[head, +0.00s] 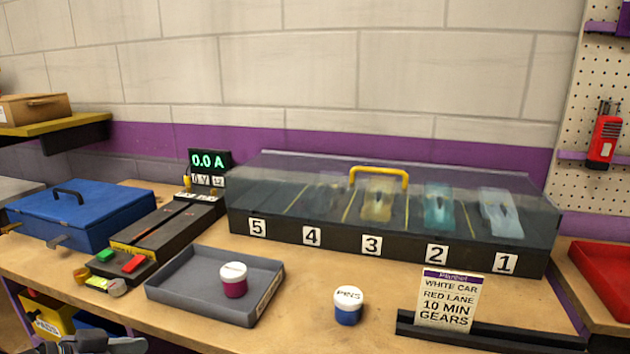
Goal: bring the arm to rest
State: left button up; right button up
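A dark grey part of my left gripper (100,343) shows at the bottom left edge, in front of the workbench. It is cut off by the frame, so its fingers and anything between them cannot be made out. It appears apart from the objects on the bench. My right gripper is not in view.
A grey tray (186,300) holds a maroon jar (234,286). A blue jar (348,311) stands on the bench (300,318). A clear-lidded case (300,200) holds several cars. A slot track (165,232), blue toolbox (85,220) and sign (449,301) stand nearby.

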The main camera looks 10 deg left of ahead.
pick_arm(q)
jog(key=s+d+f+n+y+p, duration=0.1)
jog(key=s+d+f+n+y, duration=0.1)
jog(key=f, duration=0.5)
jog(key=s+d+f+n+y+p, duration=0.1)
jog(key=s+f, duration=0.1)
jog(key=f, duration=0.5)
jog(key=s+d+f+t+y+p, duration=0.1)
jog(key=s+d+f, duration=0.4)
jog(key=s+d, duration=0.3)
jog(key=shift+d+f+m, duration=0.15)
jog(key=shift+d+m, duration=0.15)
jog(key=shift+d, duration=0.35)
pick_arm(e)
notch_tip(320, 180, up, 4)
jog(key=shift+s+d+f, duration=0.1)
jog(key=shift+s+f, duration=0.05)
